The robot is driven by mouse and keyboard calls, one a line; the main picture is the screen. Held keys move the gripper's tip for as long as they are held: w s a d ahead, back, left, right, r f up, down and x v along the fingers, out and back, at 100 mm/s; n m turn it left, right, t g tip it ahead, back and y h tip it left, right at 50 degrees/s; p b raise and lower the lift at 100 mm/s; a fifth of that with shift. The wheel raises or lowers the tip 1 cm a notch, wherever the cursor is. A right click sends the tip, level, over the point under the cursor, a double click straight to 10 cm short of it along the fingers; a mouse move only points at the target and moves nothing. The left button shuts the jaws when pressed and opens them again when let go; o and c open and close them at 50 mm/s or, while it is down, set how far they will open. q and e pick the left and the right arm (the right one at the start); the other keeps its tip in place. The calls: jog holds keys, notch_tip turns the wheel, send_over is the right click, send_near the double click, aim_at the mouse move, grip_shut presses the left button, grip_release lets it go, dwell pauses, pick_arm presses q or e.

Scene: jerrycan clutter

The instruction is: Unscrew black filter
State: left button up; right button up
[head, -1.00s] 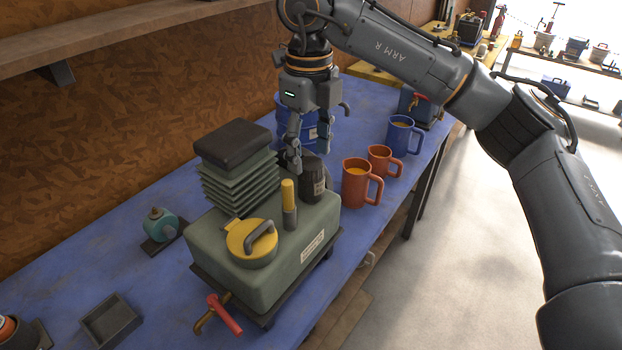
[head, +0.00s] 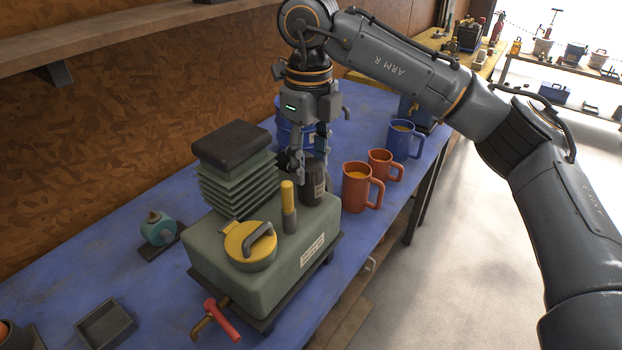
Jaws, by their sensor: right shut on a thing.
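The black filter (head: 313,188) stands upright on the back right corner of the grey-green jerrycan-like tank (head: 230,255), with a pale label on its side. My right gripper (head: 311,167) points down from above and is shut on the top of the black filter. Its fingers partly hide the filter's upper end. The filter still sits on the tank top. Also on the tank are a yellow cap with a grey handle (head: 250,244), a yellow-topped post (head: 288,205) and a black-topped bellows (head: 237,175). My left gripper is out of view.
Two orange mugs (head: 356,190) and a blue mug (head: 402,140) stand close to the right of the filter. A blue drum (head: 287,130) is behind my gripper. A red-handled tap (head: 222,320) sticks out in front. The blue bench (head: 90,270) has free room at left.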

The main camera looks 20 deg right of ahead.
jog(key=n, duration=0.4)
jog(key=shift+s+n, duration=0.1)
jog(key=shift+n, duration=0.3)
jog(key=shift+n+p, duration=0.35)
jog(key=shift+n, duration=0.45)
jog(key=n, duration=0.3)
jog(key=shift+n, duration=0.3)
jog(key=shift+s+n, duration=0.1)
jog(key=shift+n, duration=0.6)
jog(key=o, duration=0.9)
jog(key=shift+c, duration=0.2)
jog(key=shift+a, duration=0.1)
jog(key=shift+r, duration=0.15)
